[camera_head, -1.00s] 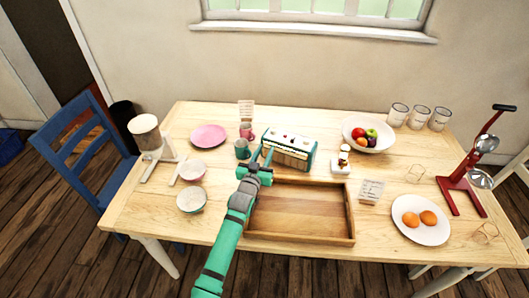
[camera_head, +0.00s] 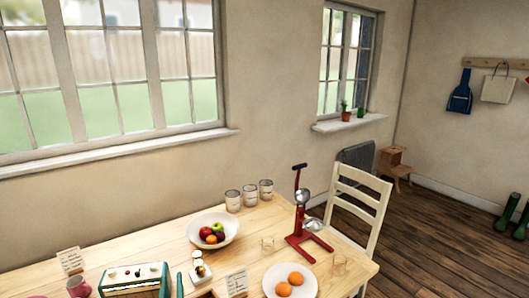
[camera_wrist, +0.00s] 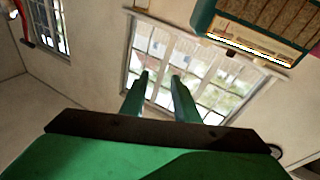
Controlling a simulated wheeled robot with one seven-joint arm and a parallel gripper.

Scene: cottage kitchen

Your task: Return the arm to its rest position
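My gripper (camera_wrist: 160,80) shows in the wrist view with its two teal fingers apart. Nothing is between them, and a window lies beyond. In the head view most of my arm is out of frame; a small teal piece at the bottom edge, right of the teal box, may be part of it. The teal box (camera_head: 135,274) with a pale top and knobs stands on the table, cut off by the bottom edge. It also shows close by at the upper right of the wrist view (camera_wrist: 262,30), apart from my fingers.
On the table (camera_head: 250,232) are a fruit bowl (camera_head: 231,222), several jars, a red stand (camera_head: 298,238), a small bottle on a white base (camera_head: 200,268), cards, a pink mug (camera_head: 78,287) and a plate (camera_head: 309,290) with two orange-brown round items. A white chair (camera_head: 358,205) stands at the right.

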